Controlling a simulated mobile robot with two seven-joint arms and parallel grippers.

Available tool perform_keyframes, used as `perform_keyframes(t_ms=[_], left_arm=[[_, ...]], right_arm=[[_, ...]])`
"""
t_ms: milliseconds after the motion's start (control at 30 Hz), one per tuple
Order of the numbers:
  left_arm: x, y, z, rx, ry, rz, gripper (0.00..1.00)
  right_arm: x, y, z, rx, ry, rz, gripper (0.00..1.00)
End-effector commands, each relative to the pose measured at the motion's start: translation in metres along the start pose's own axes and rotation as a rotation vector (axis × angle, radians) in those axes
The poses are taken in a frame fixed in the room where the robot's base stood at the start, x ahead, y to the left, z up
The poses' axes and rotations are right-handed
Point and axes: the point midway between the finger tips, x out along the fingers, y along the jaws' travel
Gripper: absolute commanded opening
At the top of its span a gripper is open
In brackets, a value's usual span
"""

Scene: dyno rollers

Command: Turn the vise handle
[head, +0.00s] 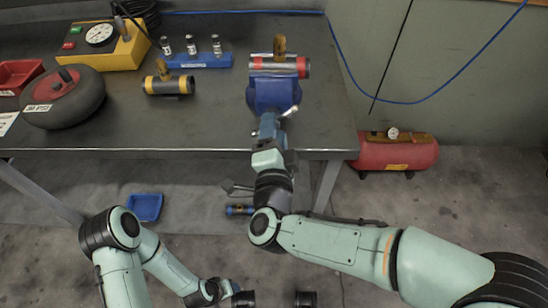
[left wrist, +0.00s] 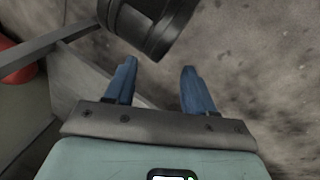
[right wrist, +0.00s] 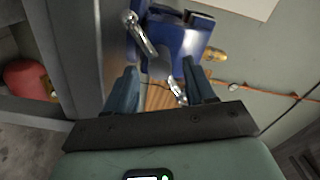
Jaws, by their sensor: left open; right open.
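The blue vise (head: 272,97) sits at the table's right front edge, with a red-banded metal cylinder (head: 263,67) at its top. Part of its silver handle (head: 290,112) shows to the right of my right gripper (head: 270,122). In the right wrist view, the vise (right wrist: 175,38) is ahead of the fingers. One silver handle part (right wrist: 143,36) is at upper left, and another shiny part shows near the right finger. My right gripper is open; I cannot tell whether it touches the handle. My left gripper (left wrist: 157,78) is open and empty, low in front of the table.
On the table (head: 215,128) are a yellow-banded cylinder (head: 158,86), a blue rack (head: 198,62) of small bottles, a yellow gauge box (head: 113,50) and a dark wheel (head: 70,105). A blue tray (head: 145,207) lies below. A red tank (head: 395,155) stands at right.

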Motion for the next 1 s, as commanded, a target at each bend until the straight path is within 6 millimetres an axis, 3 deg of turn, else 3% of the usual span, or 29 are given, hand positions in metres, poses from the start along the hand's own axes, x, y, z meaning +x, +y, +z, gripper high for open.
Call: perform_keyframes(t_ms=[200,433,633,1000], left_arm=[[-0.006,0.002,0.007,0.002,-0.021,0.002,0.54],[-0.010,0.004,0.013,0.004,-0.039,0.003,0.54],[-0.011,0.004,0.015,0.004,-0.045,0.003,0.54],[-0.012,0.006,0.010,-0.011,-0.029,0.006,0.54]], right_arm=[[-0.052,-0.002,0.000,0.000,-0.004,-0.002,0.54],[-0.093,-0.001,0.000,0.001,-0.003,0.001,0.54],[-0.106,0.000,0.000,0.001,0.000,0.001,0.54],[-0.104,0.004,0.002,-0.010,-0.005,0.009,0.54]])
